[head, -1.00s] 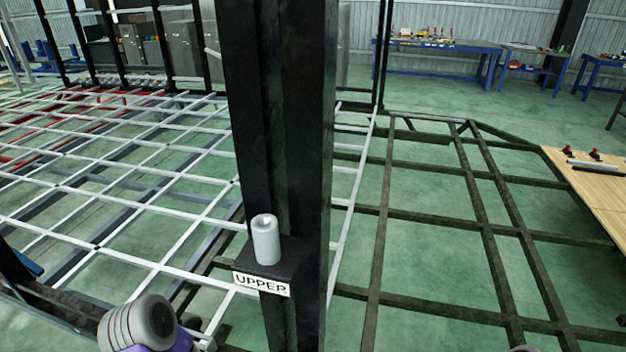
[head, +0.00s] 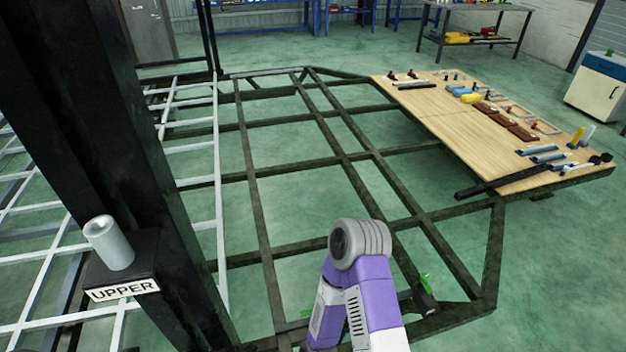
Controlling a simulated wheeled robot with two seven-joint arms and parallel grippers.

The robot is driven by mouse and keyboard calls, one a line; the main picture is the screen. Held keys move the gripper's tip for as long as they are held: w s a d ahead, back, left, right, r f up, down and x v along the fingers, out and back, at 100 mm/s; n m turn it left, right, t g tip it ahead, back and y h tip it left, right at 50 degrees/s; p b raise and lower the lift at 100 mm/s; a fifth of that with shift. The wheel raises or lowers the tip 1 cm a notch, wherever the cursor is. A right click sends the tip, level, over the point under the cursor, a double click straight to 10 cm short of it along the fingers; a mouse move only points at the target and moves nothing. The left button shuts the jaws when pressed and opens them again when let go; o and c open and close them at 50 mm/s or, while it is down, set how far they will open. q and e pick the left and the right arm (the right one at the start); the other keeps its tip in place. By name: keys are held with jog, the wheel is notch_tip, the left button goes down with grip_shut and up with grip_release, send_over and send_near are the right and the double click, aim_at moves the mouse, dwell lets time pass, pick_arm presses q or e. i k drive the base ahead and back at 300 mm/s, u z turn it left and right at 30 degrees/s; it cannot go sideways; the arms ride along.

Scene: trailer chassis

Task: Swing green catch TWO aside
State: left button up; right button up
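Only an upper link and grey joint of one arm show, apparently my right. Neither gripper is in view.
A black post (head: 110,130) at the left carries a grey cylinder (head: 108,243) on a bracket with an UPPER label (head: 123,290). A wooden board (head: 440,120) with tools and parts lies at the right. Dark chassis beams cross the middle, with green floor between them.

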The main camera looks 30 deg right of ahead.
aim_at(424, 278)
jog(key=k, duration=0.5)
jog(key=z, duration=2.45)
jog(key=k, duration=0.75)
jog(key=u, duration=0.5)
jog(key=i, duration=1)
jog(key=z, duration=1.75)
jog(key=i, duration=0.9)
jog(key=u, duration=1.45)
